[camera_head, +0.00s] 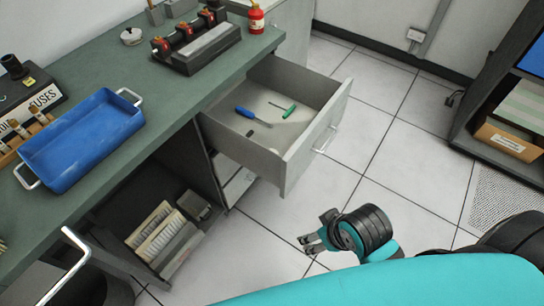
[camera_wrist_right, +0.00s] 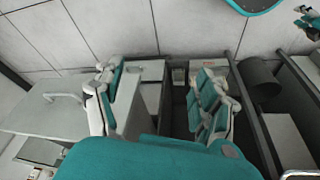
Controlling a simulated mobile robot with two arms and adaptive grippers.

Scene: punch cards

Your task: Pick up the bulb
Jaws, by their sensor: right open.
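I cannot make out a bulb for certain in either view. A small pale spot beside the screwdrivers in the open drawer (camera_head: 299,158) is too small to identify. My right gripper (camera_head: 313,241) is open and empty, low in front of the cabinet, below and apart from the drawer. Its two spread fingers also show in the right wrist view (camera_wrist_right: 158,80), with the dark cabinet interior beyond them. Teal-padded parts at the top right edge of that view look like my left gripper (camera_wrist_right: 308,20), too small to read.
The drawer holds a blue screwdriver (camera_head: 254,117) and a green one (camera_head: 289,111). The bench (camera_head: 165,111) carries a blue tray (camera_head: 82,140), a fuse box (camera_head: 40,97) and a device with red parts (camera_head: 197,45). Floor tiles right of the drawer are clear.

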